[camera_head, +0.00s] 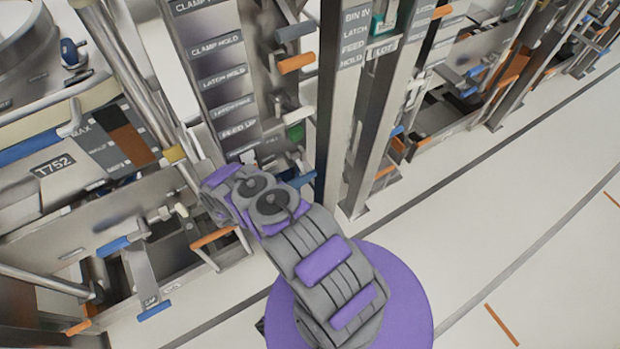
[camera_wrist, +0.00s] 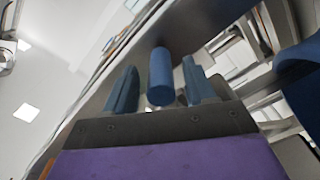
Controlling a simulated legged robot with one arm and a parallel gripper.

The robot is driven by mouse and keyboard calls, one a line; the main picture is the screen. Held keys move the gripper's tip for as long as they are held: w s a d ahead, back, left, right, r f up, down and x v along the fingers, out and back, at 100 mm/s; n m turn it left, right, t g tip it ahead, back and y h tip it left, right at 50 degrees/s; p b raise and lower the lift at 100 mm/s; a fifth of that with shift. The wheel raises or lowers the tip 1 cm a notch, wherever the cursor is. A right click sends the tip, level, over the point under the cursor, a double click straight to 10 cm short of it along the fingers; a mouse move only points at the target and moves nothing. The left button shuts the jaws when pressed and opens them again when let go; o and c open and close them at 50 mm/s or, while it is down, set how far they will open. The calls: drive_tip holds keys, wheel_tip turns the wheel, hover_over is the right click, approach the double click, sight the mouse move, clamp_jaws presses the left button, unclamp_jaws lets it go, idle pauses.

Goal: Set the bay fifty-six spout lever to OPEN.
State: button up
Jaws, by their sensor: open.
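In the wrist view, my gripper (camera_wrist: 159,68) is open, with one dark blue-grey finger on each side of a blue cylindrical handle (camera_wrist: 160,76). The handle's round end faces the camera; I see no clear contact with either finger. I cannot tell which lever this handle belongs to. In the head view, my grey and purple arm reaches into the rack, and its far end hides the gripper and the handle. No spout label or bay fifty-six sign is readable, so I cannot pick out the spout lever.
A post with label plates (camera_head: 222,83) reads CLAMP HOLD, LATCH HOLD and FEED UP. A T752 plate (camera_head: 53,167) is at left. Metal posts stand right of my arm; the pale floor (camera_head: 480,230) beyond is clear.

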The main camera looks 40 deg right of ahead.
drive_tip(key=shift+x, duration=1.1)
drive_tip(key=shift+w+a, duration=0.1)
drive_tip(key=shift+a, duration=0.2)
drive_tip(key=c, duration=0.4)
drive_tip(key=shift+d, duration=0.1)
clamp_jaws()
